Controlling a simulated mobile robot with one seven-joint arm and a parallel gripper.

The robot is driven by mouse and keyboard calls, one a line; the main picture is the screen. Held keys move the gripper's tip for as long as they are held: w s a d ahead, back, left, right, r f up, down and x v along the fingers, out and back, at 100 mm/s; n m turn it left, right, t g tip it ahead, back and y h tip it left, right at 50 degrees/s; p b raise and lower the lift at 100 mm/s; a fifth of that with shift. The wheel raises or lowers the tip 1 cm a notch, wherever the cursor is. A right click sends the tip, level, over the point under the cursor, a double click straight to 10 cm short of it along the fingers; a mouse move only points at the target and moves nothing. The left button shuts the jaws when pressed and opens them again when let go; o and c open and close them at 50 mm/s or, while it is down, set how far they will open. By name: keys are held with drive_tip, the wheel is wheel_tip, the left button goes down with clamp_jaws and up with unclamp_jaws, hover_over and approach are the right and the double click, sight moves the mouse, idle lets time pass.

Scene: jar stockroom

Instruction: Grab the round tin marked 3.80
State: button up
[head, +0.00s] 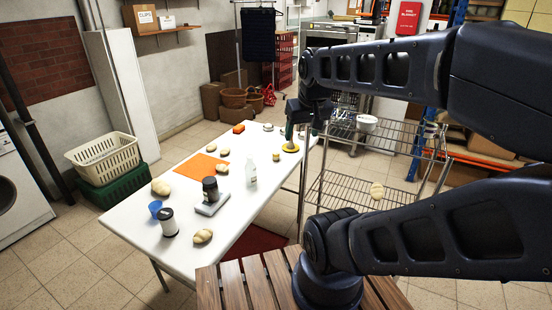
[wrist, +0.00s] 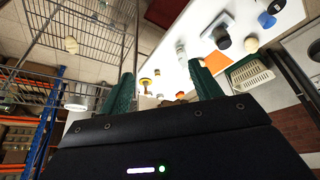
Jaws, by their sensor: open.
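I cannot read 3.80 on anything, so I cannot tell which piece is the marked round tin. A small yellow-banded round container (head: 276,156) stands towards the far end of the white table (head: 150,215). A flat yellow round piece (head: 290,148) lies to its right, close to the table's right edge. A small round pale piece (head: 268,127) lies near the far end. My gripper (head: 302,131) is open and empty above that far right end, fingers downward. In the wrist view its green fingers (wrist: 165,85) stand apart, with the flat yellow piece (wrist: 145,82) seen between them.
A clear bottle (head: 251,174), a black-lidded jar on a scale (head: 210,188), a blue cup (head: 155,208), an orange mat (head: 203,166) and several potato-like lumps occupy the table. A wire rack (head: 345,190) with a white bowl (head: 367,123) stands right of it.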

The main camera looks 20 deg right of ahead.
drive_tip(key=w+r+n, duration=0.2)
drive_tip(key=w, duration=0.6)
drive_tip(key=n+g+h, duration=0.1)
drive_tip(key=n+g, duration=0.4)
drive_tip(key=n, duration=1.1)
hover_over(276, 153)
drive_tip(key=a, duration=0.1)
wheel_tip(276, 153, down, 37)
drive_tip(key=shift+s+r, duration=0.1)
drive_tip(key=shift+s, duration=0.05)
drive_tip(key=shift+d+f, duration=0.15)
drive_tip(key=shift+f, duration=1.6)
drive_tip(key=shift+d+f, duration=0.2)
drive_tip(key=shift+f, duration=1.5)
drive_tip(key=shift+d+f, duration=0.15)
drive_tip(key=shift+f, duration=1.6)
drive_tip(key=c, duration=1.1)
drive_tip(key=shift+o, duration=0.2)
